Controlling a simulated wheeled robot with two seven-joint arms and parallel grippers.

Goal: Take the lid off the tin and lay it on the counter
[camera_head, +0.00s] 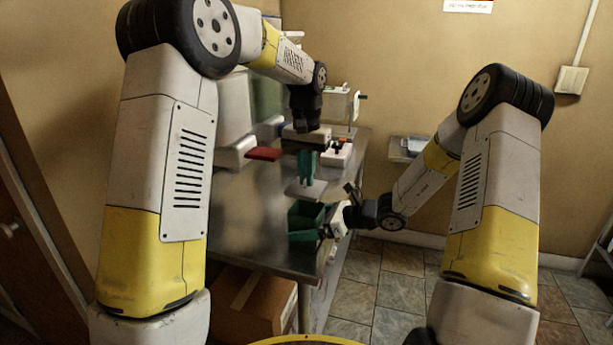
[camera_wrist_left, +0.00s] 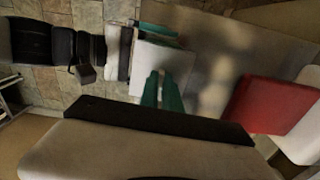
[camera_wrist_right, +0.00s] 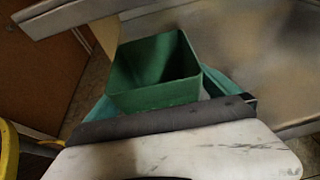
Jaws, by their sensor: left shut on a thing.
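The green tin (camera_head: 303,222) is an open-topped square box near the counter's front right corner. In the right wrist view I see into the tin (camera_wrist_right: 155,72), and it looks empty. My right gripper (camera_head: 326,232) has a teal finger on each side of the tin and is shut on it. The pale grey lid (camera_head: 306,189) is off the tin, a little above it. My left gripper (camera_head: 306,180) points down and is shut on the lid. In the left wrist view the lid (camera_wrist_left: 160,58) hides much of the tin.
The metal counter (camera_head: 240,215) has bare room left of the tin. A red block (camera_head: 263,153) lies farther back, beside white containers (camera_head: 237,151). A white tray with small items (camera_head: 338,153) stands behind my left gripper. A cardboard box (camera_head: 250,308) is below the counter.

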